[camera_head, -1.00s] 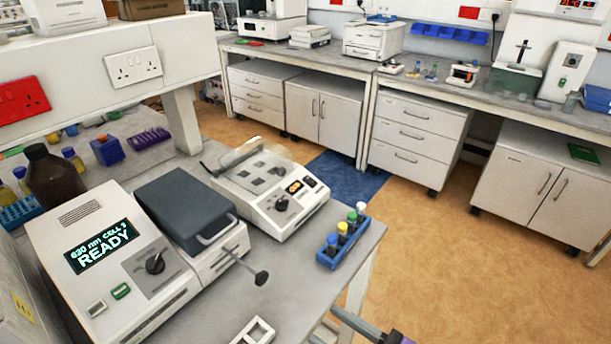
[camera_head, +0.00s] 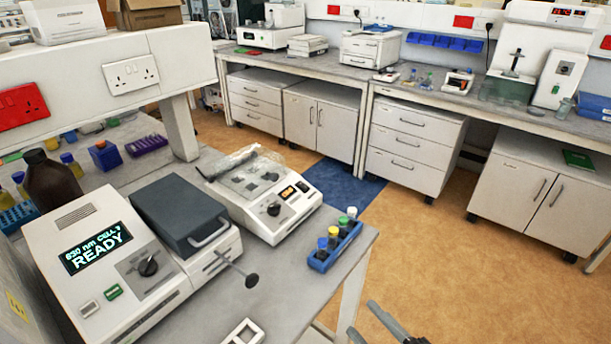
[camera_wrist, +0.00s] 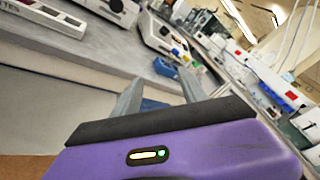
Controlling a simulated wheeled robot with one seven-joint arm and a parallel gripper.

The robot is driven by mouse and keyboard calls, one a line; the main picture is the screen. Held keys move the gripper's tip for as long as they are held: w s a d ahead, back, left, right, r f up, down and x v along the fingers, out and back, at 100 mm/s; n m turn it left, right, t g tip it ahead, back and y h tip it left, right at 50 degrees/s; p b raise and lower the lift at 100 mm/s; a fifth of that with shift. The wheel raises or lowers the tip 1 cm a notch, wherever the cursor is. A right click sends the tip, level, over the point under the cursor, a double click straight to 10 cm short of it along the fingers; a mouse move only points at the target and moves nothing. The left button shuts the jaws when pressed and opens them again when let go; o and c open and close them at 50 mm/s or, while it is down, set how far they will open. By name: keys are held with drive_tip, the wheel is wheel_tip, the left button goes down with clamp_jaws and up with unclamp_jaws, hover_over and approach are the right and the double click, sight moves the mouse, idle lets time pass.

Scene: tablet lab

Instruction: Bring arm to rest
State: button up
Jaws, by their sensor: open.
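My gripper (camera_head: 362,317) shows at the bottom edge of the head view, over the floor just right of the near bench's corner. Its two grey fingers are apart, and nothing shows between them. In the wrist view the fingers (camera_wrist: 160,80) are also spread and empty, with my purple gripper body below them. The rest of my arm is out of the head view.
The near bench (camera_head: 345,258) holds a spectrophotometer (camera_head: 120,235) reading READY with its lid shut, a second white instrument (camera_head: 270,205), a blue vial rack (camera_head: 335,245) and a white holder (camera_head: 243,333). Open floor (camera_head: 440,260) lies to the right, before the far cabinets.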

drive_tip(key=s+d+n+t+h, duration=0.2)
drive_tip(key=s+d+n+h, duration=0.6)
drive_tip(key=s+d+n, duration=0.3)
drive_tip(key=s+a+r+n, duration=0.1)
drive_tip(key=s+n, duration=0.3)
drive_tip(key=s, duration=0.5)
drive_tip(key=s+a+r+n+g, duration=0.1)
drive_tip(key=s+r+n, duration=0.2)
drive_tip(key=s, duration=0.6)
drive_tip(key=shift+s+a+n+g, duration=0.2)
drive_tip(key=shift+a+n+g, duration=0.15)
drive_tip(key=shift+n, duration=0.85)
